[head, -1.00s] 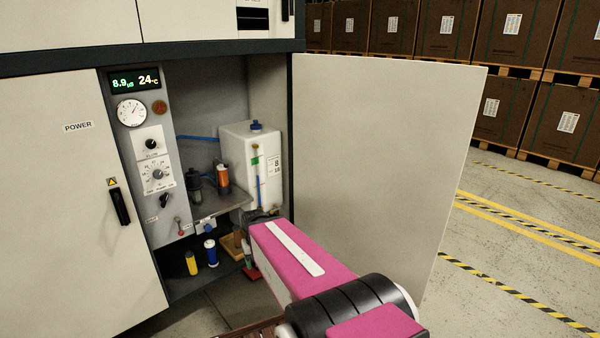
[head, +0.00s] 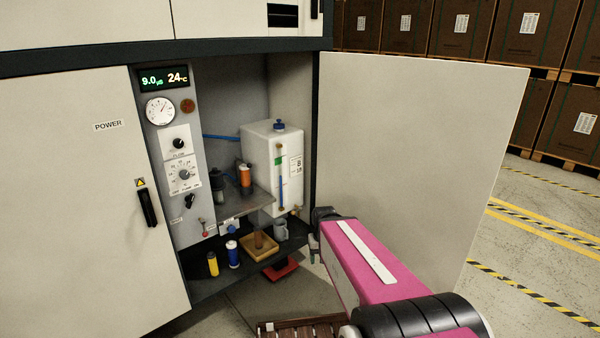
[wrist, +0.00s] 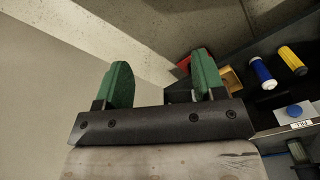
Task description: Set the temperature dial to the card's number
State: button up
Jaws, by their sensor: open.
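The temperature dial (head: 185,175) is a dark knob on a white scale plate, on the grey control panel inside the open cabinet in the head view. A smaller flow knob (head: 179,143) sits above it. The display (head: 164,79) above reads 9.0 µS and 24 °C. A card with a number cannot be clearly made out; a small label (head: 296,166) on the white tank is too small to read surely. My gripper (wrist: 160,85) shows two green fingers spread apart with nothing between them. It is right of and below the panel, near the open door, well apart from the dial.
The white tank (head: 262,160) stands right of the panel. The open door (head: 420,150) bounds the right side.

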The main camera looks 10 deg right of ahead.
jog(key=shift+a, duration=0.1)
dwell(0.3)
jog(key=w+a+r+n+t, duration=0.1)
jog(key=w+a+r+t, duration=0.25)
jog(key=w+a, duration=0.45)
jog(key=n+t+y, duration=0.3)
jog(key=t+y, duration=0.3)
jog(key=t, duration=0.3)
send_near(186, 175)
jog(key=w+d+f, duration=0.1)
jog(key=d+f, duration=1.1)
jog(key=s+a+r+n+t+y, duration=0.1)
jog(key=s+a+r+t+y, duration=0.2)
jog(key=a+r, duration=0.65)
jog(key=shift+g+y, duration=0.25)
jog(key=shift+y, duration=0.15)
jog(key=x, duration=0.8)
jog(key=f+x, duration=0.1)
jog(key=x, duration=0.3)
jog(key=shift+w+a, duration=0.1)
jog(key=shift+w, duration=0.05)
jog(key=c, duration=0.9)
